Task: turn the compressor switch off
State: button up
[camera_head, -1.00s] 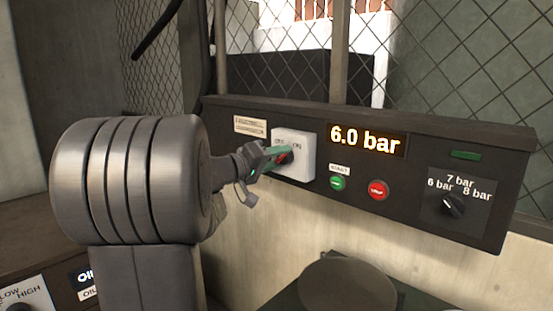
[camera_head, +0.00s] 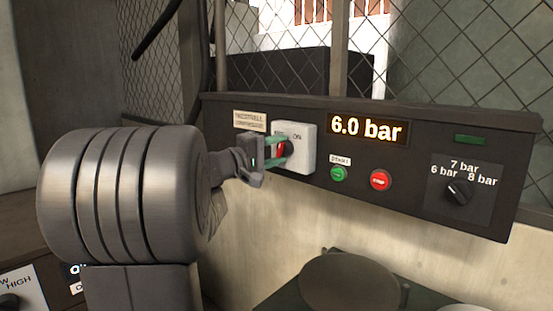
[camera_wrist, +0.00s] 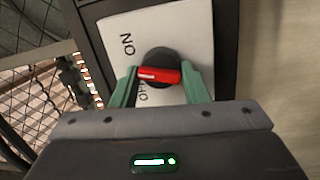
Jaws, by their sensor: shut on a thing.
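The compressor switch is a white box (camera_head: 306,150) on the dark control panel, with a red handle (camera_head: 282,149) on a black round base. In the wrist view the red handle (camera_wrist: 158,75) lies across the picture between my green fingertips, on the white plate (camera_wrist: 192,32). "ON" reads at the upper left of the plate; a second label below the handle is partly hidden. My gripper (camera_head: 276,149) is shut on the red handle, its fingers one above the other in the head view. It also shows in the wrist view (camera_wrist: 161,82).
The panel (camera_head: 415,180) also carries a "6.0 bar" display (camera_head: 367,130), a green start button (camera_head: 338,174), a red stop button (camera_head: 380,180) and a pressure dial (camera_head: 459,192). Wire mesh (camera_head: 460,60) stands behind. A round lid-like surface (camera_head: 350,285) lies below.

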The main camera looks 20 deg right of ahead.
jog(key=n, duration=0.2)
jog(key=n+b, duration=0.1)
jog(key=n, duration=0.1)
jog(key=f+n+t+b, duration=0.1)
jog(key=n, duration=0.2)
jog(key=shift+d, duration=0.1)
jog(key=n+t, duration=0.1)
jog(key=n, duration=0.5)
jog(key=shift+s+n, duration=0.15)
jog(key=shift+n, duration=0.25)
jog(key=o, duration=0.9)
jog(key=shift+r, duration=0.1)
jog(key=shift+r, duration=0.1)
jog(key=shift+s+a, duration=0.1)
jog(key=shift+a, duration=0.1)
jog(key=v, duration=1.3)
jog(key=shift+s+a+p, duration=0.1)
jog(key=shift+s+p, duration=0.1)
jog(key=shift+p, duration=0.2)
